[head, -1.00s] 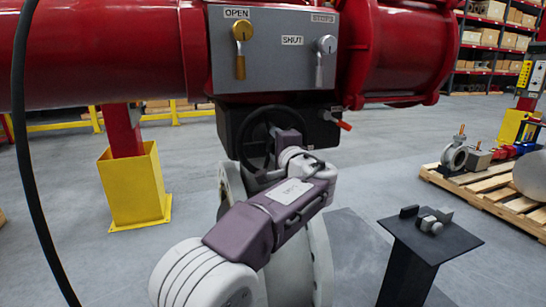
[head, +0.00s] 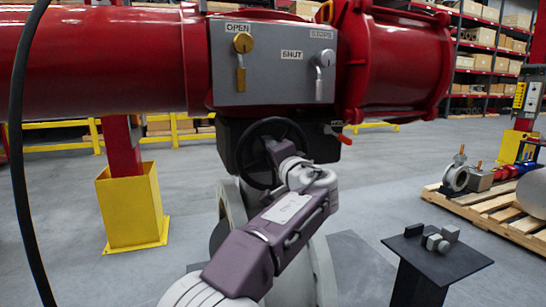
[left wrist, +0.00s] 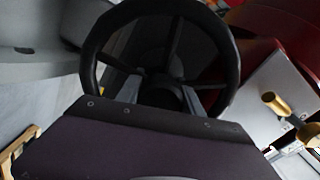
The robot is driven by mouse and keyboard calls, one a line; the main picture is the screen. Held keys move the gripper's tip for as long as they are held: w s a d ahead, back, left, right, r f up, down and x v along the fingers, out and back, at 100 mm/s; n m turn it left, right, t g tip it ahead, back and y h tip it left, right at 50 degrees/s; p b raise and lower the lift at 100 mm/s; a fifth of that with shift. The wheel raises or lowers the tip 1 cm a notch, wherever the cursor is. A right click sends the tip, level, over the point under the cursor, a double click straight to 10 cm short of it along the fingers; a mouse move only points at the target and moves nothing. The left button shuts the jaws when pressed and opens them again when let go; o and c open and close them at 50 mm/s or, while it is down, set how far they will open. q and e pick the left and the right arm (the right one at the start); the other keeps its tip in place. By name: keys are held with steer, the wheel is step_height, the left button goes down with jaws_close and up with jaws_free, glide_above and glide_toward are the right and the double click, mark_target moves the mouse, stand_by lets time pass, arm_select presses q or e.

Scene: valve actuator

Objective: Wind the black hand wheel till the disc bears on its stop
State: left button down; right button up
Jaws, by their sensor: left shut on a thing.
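The black hand wheel (head: 241,158) stands on the front of a dark gearbox below the red actuator. Its rim and spokes also fill the upper part of the left wrist view (left wrist: 232,60). My left gripper (head: 274,150) is at the wheel, its fingers reaching in among the spokes near the hub. In the left wrist view the gripper (left wrist: 155,88) is shut on the wheel; its exact contact is partly hidden. The grey valve body (head: 318,265) is below, mostly behind my arm. The disc and its stop cannot be made out. My right gripper is not in view.
A grey panel (head: 275,85) with OPEN and SHUT labels carries a brass lever (head: 241,68) and a grey lever (head: 321,75). A red-tipped handle (head: 343,139) is right of the wheel. A dark stand (head: 455,262) holds small parts. A black cable hangs at left.

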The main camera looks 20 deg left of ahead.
arm_select(q)
steer(key=shift+f, duration=0.15)
steer(key=c, duration=0.8)
jaws_free()
steer(key=shift+o, duration=0.2)
steer(key=shift+s, duration=0.1)
steer(key=v, duration=0.9)
